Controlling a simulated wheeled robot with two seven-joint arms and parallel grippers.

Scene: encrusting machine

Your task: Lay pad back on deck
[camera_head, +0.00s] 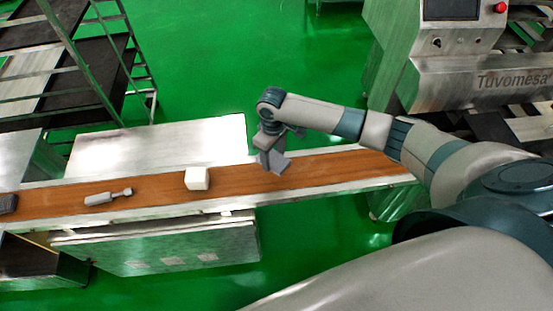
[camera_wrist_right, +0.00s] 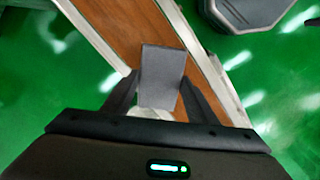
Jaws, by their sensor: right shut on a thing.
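The pad is a flat grey piece (camera_head: 279,163), held over the right part of the long brown deck (camera_head: 236,182). My right gripper (camera_head: 270,147) is shut on the pad. In the right wrist view the pad (camera_wrist_right: 163,66) sticks out past the dark fingers, with the brown deck (camera_wrist_right: 112,28) behind it. A pale patch shows at its lower end between the fingers. I cannot tell from these views whether the pad touches the deck. My left gripper is not in view.
A white block (camera_head: 197,178) and a small grey tool-like piece (camera_head: 108,197) lie on the deck to the left. A dark object (camera_head: 7,203) is at its far left end. Metal rails edge the deck. A steel machine (camera_head: 445,70) stands at the upper right.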

